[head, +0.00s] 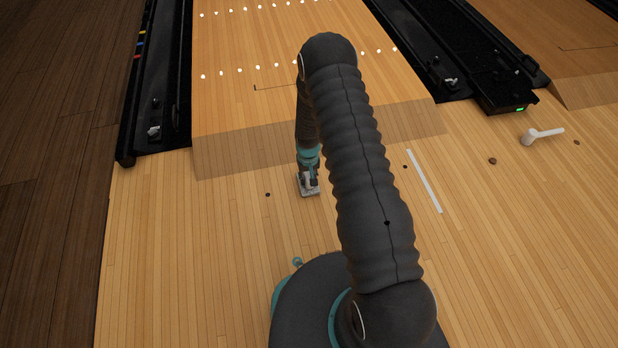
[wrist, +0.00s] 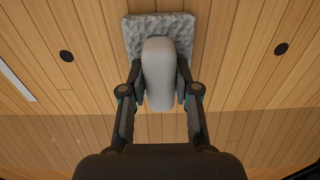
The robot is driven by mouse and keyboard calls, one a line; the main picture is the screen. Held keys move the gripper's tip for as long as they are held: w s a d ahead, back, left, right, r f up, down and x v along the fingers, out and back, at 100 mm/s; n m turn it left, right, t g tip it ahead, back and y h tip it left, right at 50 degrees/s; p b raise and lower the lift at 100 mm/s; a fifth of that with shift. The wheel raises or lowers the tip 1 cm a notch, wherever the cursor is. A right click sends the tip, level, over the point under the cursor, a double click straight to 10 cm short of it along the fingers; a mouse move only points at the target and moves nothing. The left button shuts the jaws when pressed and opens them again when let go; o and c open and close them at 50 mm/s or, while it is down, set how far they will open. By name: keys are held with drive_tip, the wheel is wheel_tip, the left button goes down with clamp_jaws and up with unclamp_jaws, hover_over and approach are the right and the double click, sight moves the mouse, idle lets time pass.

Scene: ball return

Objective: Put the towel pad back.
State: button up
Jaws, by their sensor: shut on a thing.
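The towel pad is a grey, rough-textured square with a pale rounded handle on top. In the wrist view the pad (wrist: 184,25) lies at the top centre, with its handle (wrist: 158,75) between the fingers. My gripper (wrist: 160,85) is shut on the handle from both sides. In the head view my gripper (head: 309,180) is at the lane floor beyond my base, and the pad (head: 308,192) shows beneath it. I cannot tell whether the pad touches the floor. My arm hides part of the floor to the right.
A white strip (head: 424,181) lies on the floor to the right. A white object with a handle (head: 540,135) is farther right. Dark spots dot the boards. Black gutter units (head: 470,50) flank the lane. Floor left of my gripper is mostly clear.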

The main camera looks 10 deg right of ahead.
drive_tip(key=shift+f, duration=0.1)
drive_tip(key=shift+f, duration=0.15)
drive_tip(key=o, duration=1)
